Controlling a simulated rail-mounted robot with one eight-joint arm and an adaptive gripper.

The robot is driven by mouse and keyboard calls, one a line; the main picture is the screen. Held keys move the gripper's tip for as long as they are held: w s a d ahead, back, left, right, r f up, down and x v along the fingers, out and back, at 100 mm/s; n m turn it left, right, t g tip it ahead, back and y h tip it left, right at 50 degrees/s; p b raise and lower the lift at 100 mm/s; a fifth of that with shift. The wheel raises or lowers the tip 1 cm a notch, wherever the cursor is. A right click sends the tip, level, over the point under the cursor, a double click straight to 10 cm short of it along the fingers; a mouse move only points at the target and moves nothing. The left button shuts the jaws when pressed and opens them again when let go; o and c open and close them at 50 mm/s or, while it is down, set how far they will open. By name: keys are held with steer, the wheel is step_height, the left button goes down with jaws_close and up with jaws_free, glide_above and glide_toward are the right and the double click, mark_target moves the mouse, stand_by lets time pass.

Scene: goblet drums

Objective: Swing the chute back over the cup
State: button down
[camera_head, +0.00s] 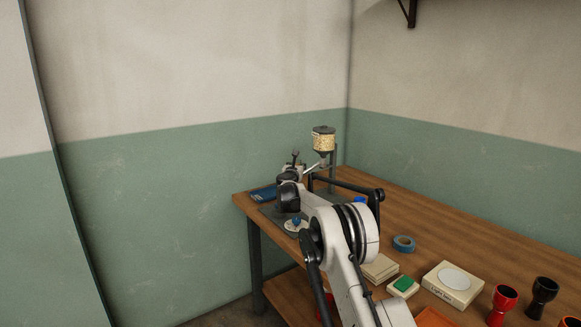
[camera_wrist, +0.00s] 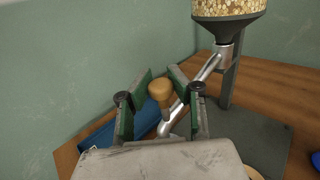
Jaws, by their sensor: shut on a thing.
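The chute (camera_wrist: 208,68) is a slanting metal tube under a hopper of pale grains (camera_wrist: 228,12). In the wrist view it runs down to the left from the hopper's dark funnel, and a wooden knob (camera_wrist: 160,92) stands near its low end. My gripper (camera_wrist: 160,88) is shut on this knob, between its green-padded fingers. In the head view the hopper (camera_head: 323,140) stands at the bench's far end, with the chute (camera_head: 313,167) reaching to my gripper (camera_head: 294,164). I cannot make out the cup under the chute; my gripper and arm hide part of that area.
A blue flat object (camera_head: 263,194) lies at the bench's left edge. A pale round dish with a blue piece (camera_head: 296,225) sits near my wrist. Blue tape (camera_head: 404,243), boxes (camera_head: 453,282) and red and black goblet drums (camera_head: 503,302) stand to the right. A wall is close behind.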

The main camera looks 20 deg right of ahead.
steer(key=shift+w+a, duration=0.1)
stand_by(0.3)
steer(key=c, duration=1.5)
jaws_free()
steer(key=shift+o, duration=0.2)
steer(key=v, duration=1.2)
steer(key=shift+a, duration=0.1)
